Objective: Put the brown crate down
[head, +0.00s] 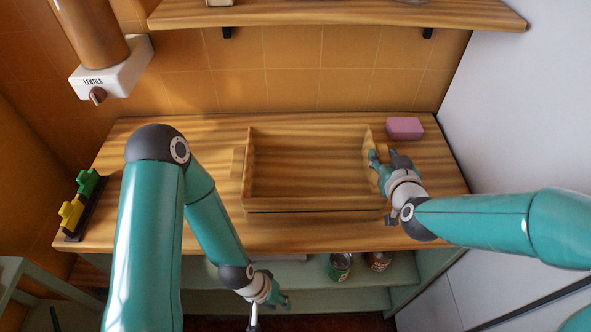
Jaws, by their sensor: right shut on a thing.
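The brown crate (315,205) is an empty, open wooden box at the middle of the wooden counter (210,130). It looks level, with a dark line under its front wall; I cannot tell whether its base touches the counter. A handle block (238,162) sticks out on its left side. My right gripper (387,163) is shut on the crate's right side, where its fingers hide part of the wall. My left gripper (279,299) is away from the crate, low in front of the counter's front edge. Its fingers are too small to read.
A pink block (405,128) lies right behind my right gripper. Green and yellow pieces (78,200) sit on a dark strip at the left edge. A lentils dispenser (110,68) hangs upper left. Tins (340,266) stand on the shelf below. An upper shelf (340,14) overhangs the back.

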